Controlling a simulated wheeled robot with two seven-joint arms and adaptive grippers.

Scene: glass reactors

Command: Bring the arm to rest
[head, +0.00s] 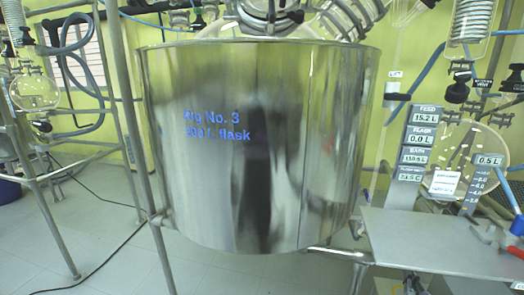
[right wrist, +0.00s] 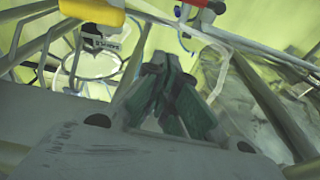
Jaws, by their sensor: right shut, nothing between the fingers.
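My right gripper (right wrist: 172,85) shows in the right wrist view with its dark green-grey fingers drawn together at the tips. It is shut and holds nothing. Blurred frame bars and glassware lie beyond the fingertips, apart from them as far as I can tell. Neither of my arms shows in the head view, and my left gripper is in neither view.
A large shiny steel vessel (head: 300,140) fills the middle of the head view. A metal shelf (head: 430,245) stands at right, below a column of readout displays (head: 413,155). Metal frame posts (head: 125,80) and a round glass flask (head: 36,92) stand at left. Open floor (head: 110,215) shows lower left.

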